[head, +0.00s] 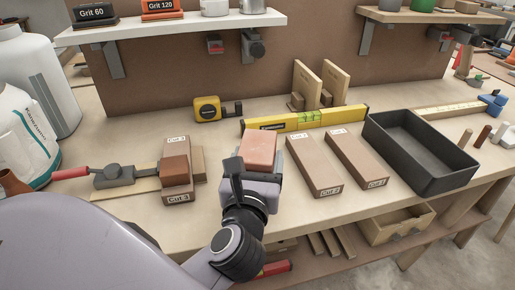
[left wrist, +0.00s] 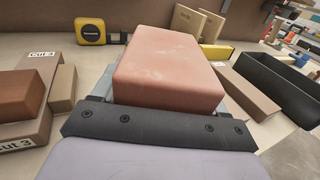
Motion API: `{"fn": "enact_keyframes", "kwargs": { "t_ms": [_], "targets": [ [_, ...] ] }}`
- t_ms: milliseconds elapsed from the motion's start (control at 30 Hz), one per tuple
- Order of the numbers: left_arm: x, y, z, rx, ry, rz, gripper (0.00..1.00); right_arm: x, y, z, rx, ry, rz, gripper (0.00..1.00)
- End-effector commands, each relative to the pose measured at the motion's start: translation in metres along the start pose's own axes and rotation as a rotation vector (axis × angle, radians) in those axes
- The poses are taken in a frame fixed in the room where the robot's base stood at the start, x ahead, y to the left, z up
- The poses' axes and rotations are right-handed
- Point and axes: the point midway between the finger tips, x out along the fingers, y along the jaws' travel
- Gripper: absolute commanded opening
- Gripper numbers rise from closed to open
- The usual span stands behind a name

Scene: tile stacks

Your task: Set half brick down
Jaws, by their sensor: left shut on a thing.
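My left gripper (head: 255,172) is shut on a pinkish-red half brick (head: 258,149), which also fills the middle of the left wrist view (left wrist: 172,68). The brick is roughly level, over the bench between the labelled blocks. Whether its underside touches anything is hidden. A darker red-brown brick (head: 175,169) rests on the left block labelled "Cut 3" (head: 179,194); both show at the left of the left wrist view. Right of my gripper lie two labelled long blocks, one nearer (head: 314,167) and one farther right (head: 357,161), with bare tops. My right gripper is not in view.
A yellow level (head: 290,121) lies behind the brick, with two upright wooden pieces (head: 320,84) behind it. A yellow tape measure (head: 207,108) sits at the back. A black tray (head: 437,179) stands to the right. Bare bench (head: 220,133) shows left of the brick.

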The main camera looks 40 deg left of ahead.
Motion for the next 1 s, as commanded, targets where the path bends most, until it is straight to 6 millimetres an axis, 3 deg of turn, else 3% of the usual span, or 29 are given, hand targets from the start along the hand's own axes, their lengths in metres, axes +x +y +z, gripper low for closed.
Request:
{"fn": "enact_keyframes", "kwargs": {
  "t_ms": [67, 400, 867, 900, 933, 1000],
  "targets": [
    [0.0, 0.0, -0.001, -0.002, -0.01, -0.001, 0.0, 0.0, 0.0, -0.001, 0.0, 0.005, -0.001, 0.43],
    [0.001, 0.0, -0.039, -0.001, -0.01, -0.002, 0.0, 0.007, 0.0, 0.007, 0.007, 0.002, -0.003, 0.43],
    [0.001, 0.0, -0.045, -0.003, -0.009, -0.001, 0.0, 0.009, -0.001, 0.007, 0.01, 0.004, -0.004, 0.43],
    [0.001, 0.0, -0.048, 0.0, 0.001, -0.001, 0.86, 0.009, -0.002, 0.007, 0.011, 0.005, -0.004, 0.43],
    [0.001, 0.0, -0.047, 0.001, 0.001, -0.001, 0.95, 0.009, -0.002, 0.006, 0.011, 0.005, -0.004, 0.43],
    [0.001, 0.0, -0.047, 0.001, 0.001, -0.001, 0.98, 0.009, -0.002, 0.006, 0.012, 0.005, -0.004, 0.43]
  ]
}}
